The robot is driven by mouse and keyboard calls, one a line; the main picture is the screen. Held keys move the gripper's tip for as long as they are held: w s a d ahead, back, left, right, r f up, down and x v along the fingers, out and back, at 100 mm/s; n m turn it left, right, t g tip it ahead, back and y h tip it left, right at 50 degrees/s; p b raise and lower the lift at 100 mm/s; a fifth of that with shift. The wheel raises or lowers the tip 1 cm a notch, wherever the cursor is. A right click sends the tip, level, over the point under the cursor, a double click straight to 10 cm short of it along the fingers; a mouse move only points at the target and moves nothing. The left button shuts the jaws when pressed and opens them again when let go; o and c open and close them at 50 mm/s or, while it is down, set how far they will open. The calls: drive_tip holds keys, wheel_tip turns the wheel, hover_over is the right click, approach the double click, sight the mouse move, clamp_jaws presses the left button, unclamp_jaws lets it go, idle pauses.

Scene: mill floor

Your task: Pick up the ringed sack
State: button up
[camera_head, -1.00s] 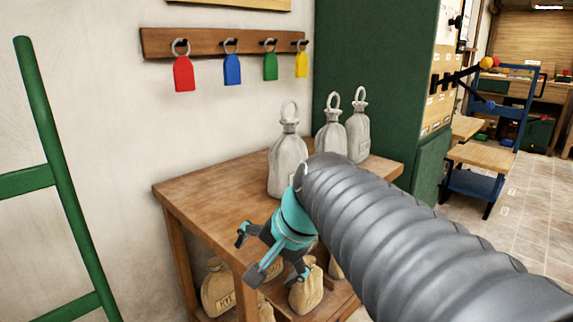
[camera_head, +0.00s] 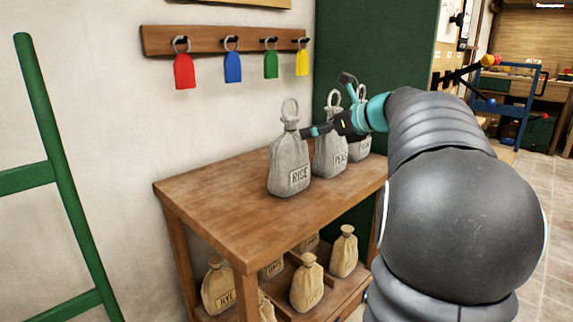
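Three grey ringed sacks stand upright on the wooden table. The sack labelled RICE (camera_head: 289,165) is nearest, with a ring (camera_head: 290,108) on top. The sack labelled PEAS (camera_head: 330,156) stands behind it to the right. A third sack (camera_head: 364,147) is farther back, partly hidden by my gripper, and its label cannot be read. My gripper (camera_head: 326,105) is open and empty above the table, at about the height of the sack necks. One finger reaches left close to the RICE sack's neck; I cannot tell whether it touches. The other finger points up near the farther rings.
The table (camera_head: 215,195) has bare top at its left and front. Its lower shelf holds several tan sacks without rings (camera_head: 306,285). Coloured tags (camera_head: 184,72) hang on a wall rack (camera_head: 205,42) above. A green ladder (camera_head: 60,180) stands left, a green cabinet (camera_head: 380,45) behind.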

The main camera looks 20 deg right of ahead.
sight(295, 134)
drive_tip(key=x, duration=0.4)
drive_tip(key=shift+w+f, duration=0.1)
drive_tip(key=shift+w, duration=0.05)
drive_tip(key=shift+a+x, duration=0.15)
drive_tip(key=shift+x, duration=1.15)
drive_tip(key=shift+a+x, duration=0.15)
drive_tip(key=shift+x, duration=1.2)
drive_tip(key=c, duration=1.5)
drive_tip(key=shift+r, duration=0.2)
drive_tip(key=shift+c, duration=0.8)
